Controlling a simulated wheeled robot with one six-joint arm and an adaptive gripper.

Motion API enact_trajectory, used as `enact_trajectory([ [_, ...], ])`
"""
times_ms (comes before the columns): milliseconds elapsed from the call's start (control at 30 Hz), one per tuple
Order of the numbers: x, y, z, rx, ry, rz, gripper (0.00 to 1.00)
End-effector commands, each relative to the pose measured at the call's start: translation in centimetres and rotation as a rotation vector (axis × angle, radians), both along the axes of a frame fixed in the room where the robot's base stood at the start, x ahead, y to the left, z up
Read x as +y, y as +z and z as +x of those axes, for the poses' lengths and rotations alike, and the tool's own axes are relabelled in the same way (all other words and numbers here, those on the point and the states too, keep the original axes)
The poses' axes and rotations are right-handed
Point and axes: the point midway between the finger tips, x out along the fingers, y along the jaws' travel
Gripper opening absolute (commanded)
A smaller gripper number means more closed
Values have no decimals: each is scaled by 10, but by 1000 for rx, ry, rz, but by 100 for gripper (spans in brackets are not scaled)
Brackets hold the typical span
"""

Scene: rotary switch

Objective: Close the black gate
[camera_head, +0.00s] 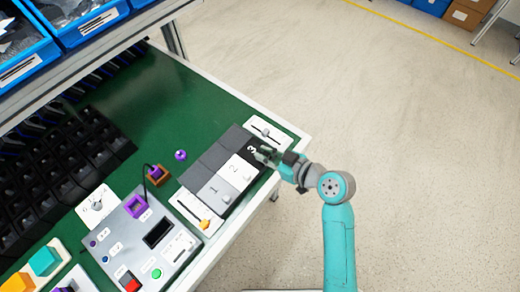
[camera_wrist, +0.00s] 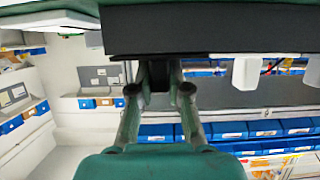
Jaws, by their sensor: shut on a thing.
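The black gate (camera_head: 251,149), marked 3, is the rightmost of the numbered gates on the grey unit on the green table. My gripper (camera_head: 265,155) is at its front end in the head view and partly hides it. In the wrist view, a black part (camera_wrist: 155,30) spans the top of the picture. The two fingers of my gripper (camera_wrist: 159,88) come up on either side of a small black piece below it and are closed on it. The head view is too small to show the fingertip contact.
A white gate (camera_head: 241,168) marked 2 and a grey gate (camera_head: 217,190) marked 1 lie beside the black one. White slider panels (camera_head: 267,132) flank the unit. A grey control box (camera_head: 150,245) and black bins (camera_head: 60,160) stand to the left.

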Motion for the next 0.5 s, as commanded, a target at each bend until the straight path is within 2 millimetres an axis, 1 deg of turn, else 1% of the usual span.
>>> enact_trajectory([
  [167, -2, -2, -1, 5, -2, -4, 0],
  [200, -2, -2, -1, 6, -2, -3, 27],
  [267, -1, -2, -1, 6, -2, -3, 42],
  [300, -1, -2, -1, 5, -2, -2, 44],
  [500, -1, -1, -1, 4, -1, -2, 44],
])
